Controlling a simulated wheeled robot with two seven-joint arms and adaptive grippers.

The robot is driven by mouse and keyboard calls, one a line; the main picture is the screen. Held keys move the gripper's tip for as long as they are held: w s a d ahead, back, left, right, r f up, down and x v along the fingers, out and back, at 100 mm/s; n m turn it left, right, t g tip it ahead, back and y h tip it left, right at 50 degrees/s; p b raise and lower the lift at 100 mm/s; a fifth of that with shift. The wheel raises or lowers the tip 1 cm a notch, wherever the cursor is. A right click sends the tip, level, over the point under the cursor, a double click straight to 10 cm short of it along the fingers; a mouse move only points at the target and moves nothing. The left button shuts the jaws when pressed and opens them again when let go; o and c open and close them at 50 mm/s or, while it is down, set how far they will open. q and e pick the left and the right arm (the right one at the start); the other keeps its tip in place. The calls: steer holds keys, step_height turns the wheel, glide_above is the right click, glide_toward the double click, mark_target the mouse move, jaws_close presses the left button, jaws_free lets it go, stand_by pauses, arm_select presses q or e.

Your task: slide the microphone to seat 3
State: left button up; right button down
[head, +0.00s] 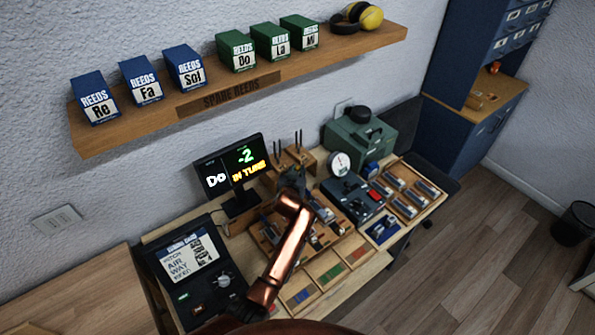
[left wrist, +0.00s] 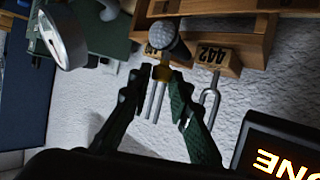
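The microphone (left wrist: 171,43) has a round grey mesh head and shows at the upper middle of the left wrist view. My left gripper (left wrist: 161,74) has its two dark fingertips on either side of the gold part just below the mesh head, with no clear gap. It looks shut on the microphone. In the head view my left gripper (head: 293,180) is over the back of the bench, and I cannot make out the microphone there. Seat numbers are not readable in either view. My right gripper is not in view.
A tuning fork (left wrist: 211,95) hangs from a wooden block marked 442, beside the gripper. A round dial (head: 340,164) and a green case (head: 358,137) stand to the right. Reed trays (head: 408,192) lie beyond.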

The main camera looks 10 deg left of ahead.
arm_select(q)
steer(key=o, duration=0.4)
steer(key=shift+w+d, duration=0.2)
steer(key=shift+s+a, duration=0.1)
steer(key=shift+s+r, duration=0.1)
steer(key=shift+s, duration=0.35)
steer(key=v, duration=0.6)
steer(key=shift+s+r, duration=0.2)
steer(key=shift+r, duration=0.05)
